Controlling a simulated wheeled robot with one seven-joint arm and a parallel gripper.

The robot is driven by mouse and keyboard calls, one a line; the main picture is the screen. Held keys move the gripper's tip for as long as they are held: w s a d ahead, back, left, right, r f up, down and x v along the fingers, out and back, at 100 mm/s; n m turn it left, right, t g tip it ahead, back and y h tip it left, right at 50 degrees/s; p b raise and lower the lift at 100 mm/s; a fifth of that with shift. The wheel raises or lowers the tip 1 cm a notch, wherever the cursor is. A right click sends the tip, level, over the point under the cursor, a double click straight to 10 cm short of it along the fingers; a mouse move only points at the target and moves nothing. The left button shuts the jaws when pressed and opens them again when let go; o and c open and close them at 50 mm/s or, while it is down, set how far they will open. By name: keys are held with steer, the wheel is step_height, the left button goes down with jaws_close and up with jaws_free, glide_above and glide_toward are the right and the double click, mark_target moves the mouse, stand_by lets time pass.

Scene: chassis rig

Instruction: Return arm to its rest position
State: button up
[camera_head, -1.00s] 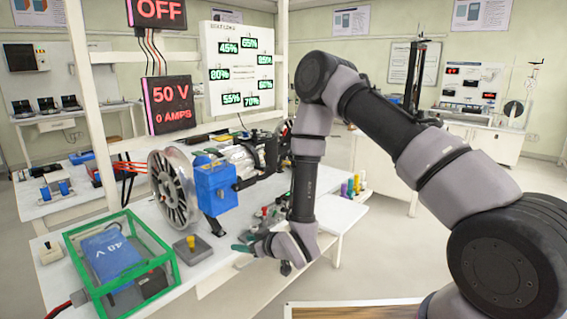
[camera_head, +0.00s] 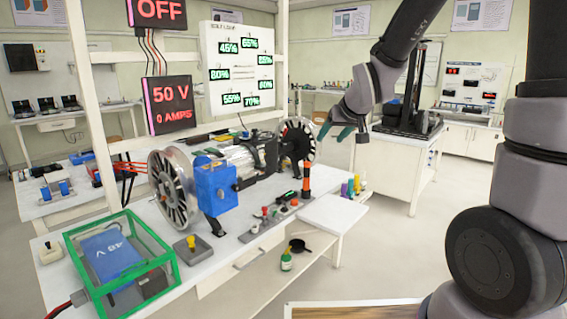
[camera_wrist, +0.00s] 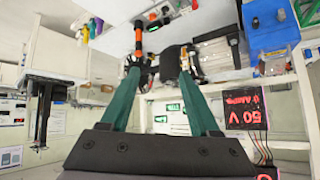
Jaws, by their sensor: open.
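My gripper (camera_head: 338,132) is raised in the air at the right of the workbench in the head view, above the bench top and clear of it. Its two green fingers (camera_wrist: 155,95) are spread apart in the wrist view, with nothing between them. My arm rises from the lower right and folds over the top edge of the head view, so its upper part is out of frame.
The bench (camera_head: 265,243) holds a motor rig with a blue block (camera_head: 215,187), a spoked wheel (camera_head: 172,190), a green-framed box (camera_head: 120,262) and an orange-black post (camera_head: 306,180). Colored pegs (camera_head: 352,187) stand at its right end. Floor to the right is open.

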steer(key=s+d+r+m+g, duration=0.1)
steer(key=s+d+r+m, duration=0.2)
steer(key=s, duration=0.8)
steer(key=s+d+r+m, duration=0.3)
steer(key=s+d+r, duration=0.5)
steer(key=s, duration=0.4)
steer(key=shift+r+g+h, duration=0.4)
steer(key=shift+r, duration=0.1)
steer(key=shift+d, duration=0.1)
steer(key=shift+c, duration=0.3)
